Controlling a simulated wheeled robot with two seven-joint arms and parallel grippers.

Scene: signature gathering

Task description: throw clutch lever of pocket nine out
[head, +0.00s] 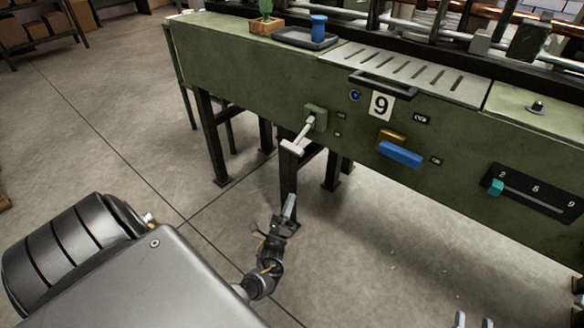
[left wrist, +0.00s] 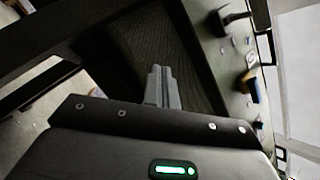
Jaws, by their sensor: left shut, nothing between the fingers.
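The clutch lever (head: 298,137) is a pale lever with a crossbar end. It sticks out and down from a green square mount (head: 316,117) on the machine's front, left of the number 9 plate (head: 381,105). My left gripper (head: 290,207) is shut and empty, below the lever and apart from it. Its closed fingers (left wrist: 162,87) show in the left wrist view, pointing toward the machine's dark underside. Two fingertips of my right gripper (head: 473,321) show apart at the bottom edge of the head view, with nothing visible between them.
A black tray (head: 304,39) with a blue cup and a potted cactus stand on top. Dark legs stand below; the floor in front is clear.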

